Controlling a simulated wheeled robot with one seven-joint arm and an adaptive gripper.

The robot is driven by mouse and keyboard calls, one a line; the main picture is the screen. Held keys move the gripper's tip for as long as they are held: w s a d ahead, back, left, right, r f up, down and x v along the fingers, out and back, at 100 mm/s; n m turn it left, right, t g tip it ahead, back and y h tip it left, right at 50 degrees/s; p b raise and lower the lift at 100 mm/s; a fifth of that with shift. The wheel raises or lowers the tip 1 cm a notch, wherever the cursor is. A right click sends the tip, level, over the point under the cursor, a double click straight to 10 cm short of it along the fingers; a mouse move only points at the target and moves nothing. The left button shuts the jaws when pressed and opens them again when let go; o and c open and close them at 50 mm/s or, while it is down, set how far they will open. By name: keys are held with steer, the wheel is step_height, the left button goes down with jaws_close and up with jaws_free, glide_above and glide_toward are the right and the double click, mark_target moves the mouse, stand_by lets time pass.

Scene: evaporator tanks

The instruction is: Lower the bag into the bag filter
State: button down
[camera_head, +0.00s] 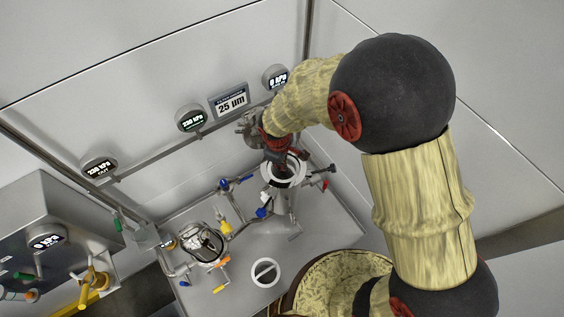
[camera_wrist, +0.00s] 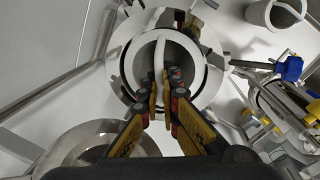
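The bag (camera_wrist: 146,50) shows as a pale round rim with a narrow white strap handle across its mouth in the wrist view. My gripper (camera_wrist: 166,72) has its two fingers close together on either side of this handle. The bag filter (camera_wrist: 122,78) is a round grey housing, and its ring surrounds the bag's rim in this view. How deep the bag sits is hidden. In the head view my gripper (camera_head: 281,156) points down over the open mouth of the bag filter (camera_head: 298,180), partly covering it. The open metal lid (camera_wrist: 70,155) is at lower left in the wrist view.
A second vessel (camera_head: 204,244) with yellow and blue-handled valves stands left of the filter. A white round piece with a crossbar (camera_head: 265,272) stands on the deck. Gauges (camera_head: 192,119) and a "25 µm" sign (camera_head: 229,102) line the back wall. Several clamps surround the filter's rim.

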steer(key=shift+f, duration=0.3)
steer(key=c, duration=2)
jaws_free()
steer(key=shift+o, duration=0.2)
steer(key=shift+r+p, duration=2.45)
steer(key=shift+r, duration=1.1)
